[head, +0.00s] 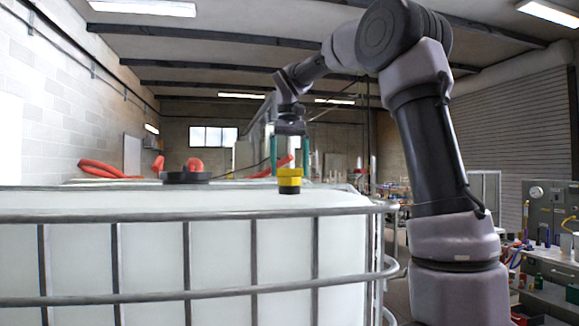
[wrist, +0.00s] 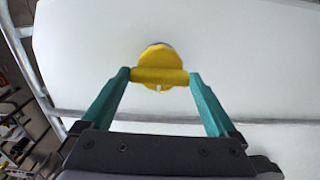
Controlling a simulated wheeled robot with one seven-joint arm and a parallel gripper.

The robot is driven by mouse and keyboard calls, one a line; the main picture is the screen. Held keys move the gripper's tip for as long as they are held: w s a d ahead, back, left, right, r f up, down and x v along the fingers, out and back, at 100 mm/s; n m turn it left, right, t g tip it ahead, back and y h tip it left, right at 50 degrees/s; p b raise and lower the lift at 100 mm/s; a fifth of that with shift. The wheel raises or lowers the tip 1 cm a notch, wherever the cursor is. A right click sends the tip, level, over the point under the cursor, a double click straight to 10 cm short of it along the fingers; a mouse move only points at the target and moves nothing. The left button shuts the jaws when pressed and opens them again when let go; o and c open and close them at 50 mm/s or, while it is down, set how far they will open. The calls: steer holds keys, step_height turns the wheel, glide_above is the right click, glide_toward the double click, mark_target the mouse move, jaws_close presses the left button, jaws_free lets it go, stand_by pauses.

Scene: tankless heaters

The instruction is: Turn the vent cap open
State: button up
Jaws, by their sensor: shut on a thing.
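The vent cap (head: 289,181) is yellow with a dark base and stands upright on top of the white tank (head: 140,197), near its front right. In the wrist view the cap (wrist: 156,58) shows as a yellow disc with a raised bar across it. My gripper (head: 290,172) comes straight down from above, with one teal finger on each side of the cap. In the wrist view my gripper (wrist: 160,76) is shut on the ends of the bar. The cap's dark base is mostly hidden in the wrist view.
A metal cage rail (head: 150,217) runs along the tank's upper front edge. A black lid (head: 186,177) sits left of the cap, with an orange hose (head: 100,169) farther back. A workbench (head: 550,262) stands at the right. The tank top around the cap is clear.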

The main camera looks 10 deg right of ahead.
stand_by(0.5)
steer(key=o, duration=1)
steer(key=shift+r, duration=0.1)
step_height(320, 180, up, 11)
steer(key=shift+s, duration=0.1)
